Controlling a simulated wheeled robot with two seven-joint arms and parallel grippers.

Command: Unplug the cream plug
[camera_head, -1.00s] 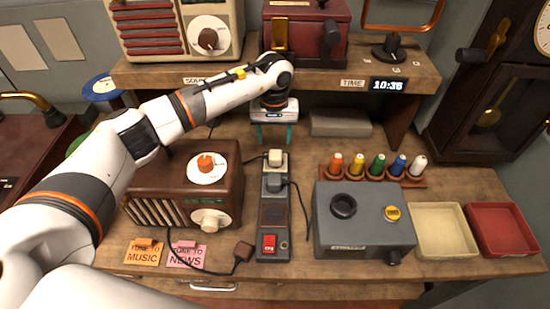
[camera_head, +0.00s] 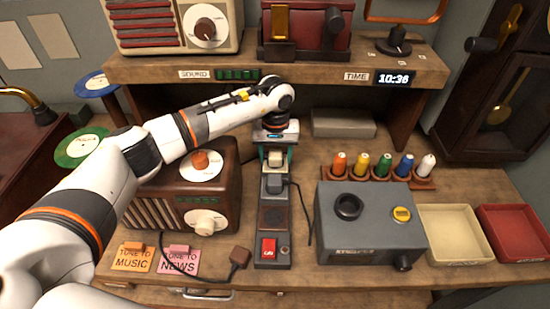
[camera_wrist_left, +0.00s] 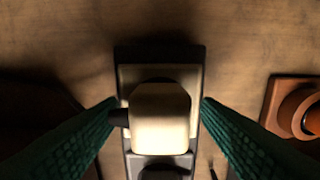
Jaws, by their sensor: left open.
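The cream plug (camera_head: 275,157) sits in the far socket of the dark power strip (camera_head: 273,218). In the left wrist view the cream plug (camera_wrist_left: 159,117) is centred between the two teal fingers, with a gap on each side. My left gripper (camera_head: 275,157) is open, pointing down over the far end of the strip, with a finger on either side of the plug. A dark grey plug (camera_head: 273,184) sits in the socket nearer the front. A red switch (camera_head: 268,247) is at the strip's front end. My right gripper is out of view.
A brown radio (camera_head: 190,190) stands left of the strip, a grey box (camera_head: 369,225) with a knob to its right. Several thread spools (camera_head: 384,165) stand behind that box. A shelf (camera_head: 320,72) overhangs the back.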

